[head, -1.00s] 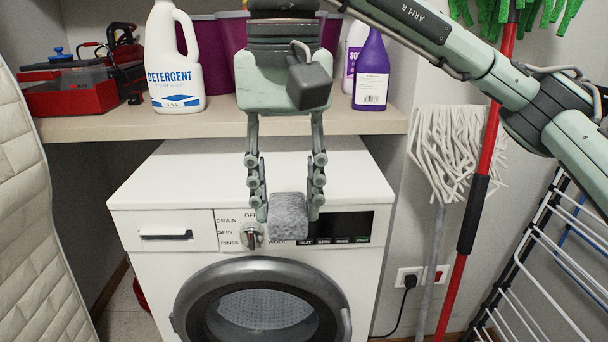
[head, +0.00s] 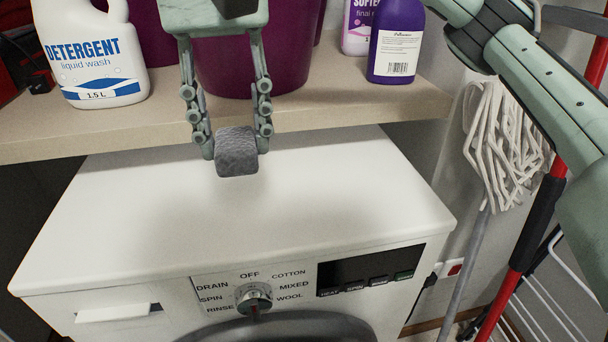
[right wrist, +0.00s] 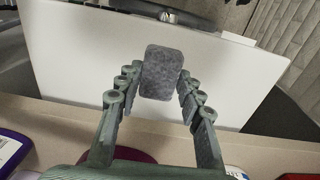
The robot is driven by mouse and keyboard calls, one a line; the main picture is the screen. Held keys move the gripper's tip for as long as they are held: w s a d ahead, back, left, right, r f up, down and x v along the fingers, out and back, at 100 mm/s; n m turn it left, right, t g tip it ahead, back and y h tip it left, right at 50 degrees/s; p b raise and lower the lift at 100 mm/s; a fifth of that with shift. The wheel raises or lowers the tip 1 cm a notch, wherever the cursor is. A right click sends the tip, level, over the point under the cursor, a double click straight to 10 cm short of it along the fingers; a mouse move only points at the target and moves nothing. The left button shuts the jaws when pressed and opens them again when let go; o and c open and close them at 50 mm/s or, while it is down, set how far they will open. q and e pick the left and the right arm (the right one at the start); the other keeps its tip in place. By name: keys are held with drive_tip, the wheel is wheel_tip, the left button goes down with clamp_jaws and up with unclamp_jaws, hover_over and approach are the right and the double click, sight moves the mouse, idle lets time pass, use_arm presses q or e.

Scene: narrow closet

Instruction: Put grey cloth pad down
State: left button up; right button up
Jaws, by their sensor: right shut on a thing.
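The grey cloth pad (head: 237,152) is a small, textured block held between the fingertips of my right gripper (head: 236,143). In the head view it appears over the back part of the white washing machine top (head: 240,215), near the shelf edge. In the right wrist view the pad (right wrist: 161,72) sits between the two fingers of the right gripper (right wrist: 160,80), with the white machine top (right wrist: 90,60) behind it. A soft shadow shows on the top below the pad, which seems to be above the surface. My left gripper is not in view.
A wooden shelf (head: 350,115) runs behind and above the machine, with a detergent bottle (head: 95,60), a purple tub (head: 255,65) and a purple bottle (head: 396,45). A mop (head: 500,140) and a red pole (head: 535,215) stand right. The machine top is clear.

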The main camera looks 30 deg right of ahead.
drive_tip(key=shift+w+d+f, duration=0.15)
drive_tip(key=shift+w+d, duration=0.05)
drive_tip(key=shift+d, duration=0.15)
drive_tip(key=d+f, duration=0.2)
drive_tip(key=d, duration=0.1)
drive_tip(key=d+f, duration=0.2)
drive_tip(key=d, duration=0.2)
drive_tip(key=d+f, duration=0.2)
drive_tip(key=d, duration=0.2)
drive_tip(key=shift+w+f, duration=0.25)
drive_tip(key=shift+f, duration=0.15)
wheel_tip(320, 180, down, 4)
drive_tip(key=shift+r+b, duration=0.25)
drive_tip(key=shift+b, duration=0.25)
drive_tip(key=shift+f, duration=0.15)
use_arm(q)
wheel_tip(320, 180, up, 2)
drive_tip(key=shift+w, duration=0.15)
use_arm(e)
drive_tip(key=shift+f, duration=0.15)
drive_tip(key=o, duration=1)
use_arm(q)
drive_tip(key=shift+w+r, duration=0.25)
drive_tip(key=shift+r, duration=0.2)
